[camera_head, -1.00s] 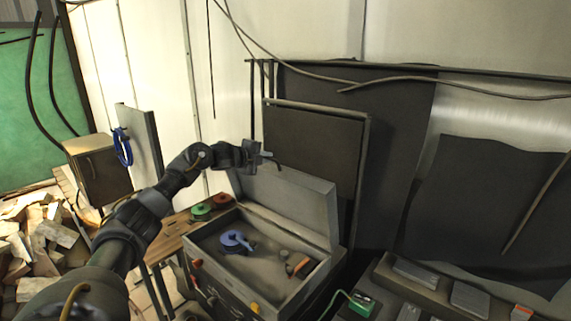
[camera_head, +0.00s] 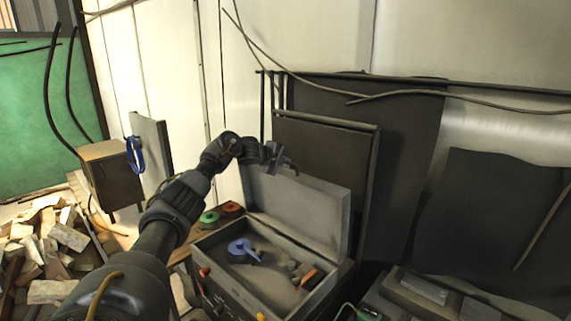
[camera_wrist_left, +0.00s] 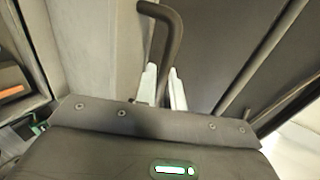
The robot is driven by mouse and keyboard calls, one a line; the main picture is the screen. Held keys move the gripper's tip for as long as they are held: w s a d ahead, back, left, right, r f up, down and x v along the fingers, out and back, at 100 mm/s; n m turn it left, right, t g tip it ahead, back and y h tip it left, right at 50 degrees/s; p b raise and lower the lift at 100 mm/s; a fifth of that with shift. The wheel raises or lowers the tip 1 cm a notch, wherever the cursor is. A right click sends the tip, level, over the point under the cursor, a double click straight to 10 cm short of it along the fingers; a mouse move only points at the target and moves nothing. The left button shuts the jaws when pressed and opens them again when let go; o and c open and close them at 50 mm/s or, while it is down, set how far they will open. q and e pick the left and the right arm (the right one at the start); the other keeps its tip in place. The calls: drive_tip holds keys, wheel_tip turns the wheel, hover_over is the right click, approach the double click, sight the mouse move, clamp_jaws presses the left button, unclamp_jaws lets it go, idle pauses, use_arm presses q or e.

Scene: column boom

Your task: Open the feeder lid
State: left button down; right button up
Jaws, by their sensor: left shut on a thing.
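The feeder (camera_head: 224,288) is an open-topped grey box at the lower middle of the head view. Its pale grey lid (camera_head: 305,209) stands raised, roughly upright, along the back edge. My left gripper (camera_head: 288,163) is at the lid's top edge, reaching in from the left. In the left wrist view, the fingertips (camera_wrist_left: 163,87) are shut on a dark bent handle (camera_wrist_left: 168,28), beside a pale grey panel (camera_wrist_left: 92,45) that looks like the lid. Where the handle joins the lid is hidden. My right gripper is not in view.
Inside the feeder lie a blue reel (camera_head: 242,251) and an orange piece (camera_head: 308,277). Green (camera_head: 209,217) and red (camera_head: 231,209) reels sit left of the lid. A dark framed panel (camera_head: 330,150) stands close behind the lid. Grey blocks (camera_head: 422,287) lie at the lower right.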

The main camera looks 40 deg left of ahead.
use_arm(q)
drive_tip(key=c, duration=1.6)
unclamp_jaws()
drive_tip(key=shift+c, duration=0.2)
drive_tip(key=shift+s, duration=0.1)
drive_tip(key=shift+s+b, duration=0.25)
drive_tip(key=shift+b, duration=0.15)
drive_tip(key=b+v, duration=0.4)
drive_tip(key=v, duration=0.6)
drive_tip(key=shift+r+b, duration=0.25)
drive_tip(key=shift+b, duration=0.05)
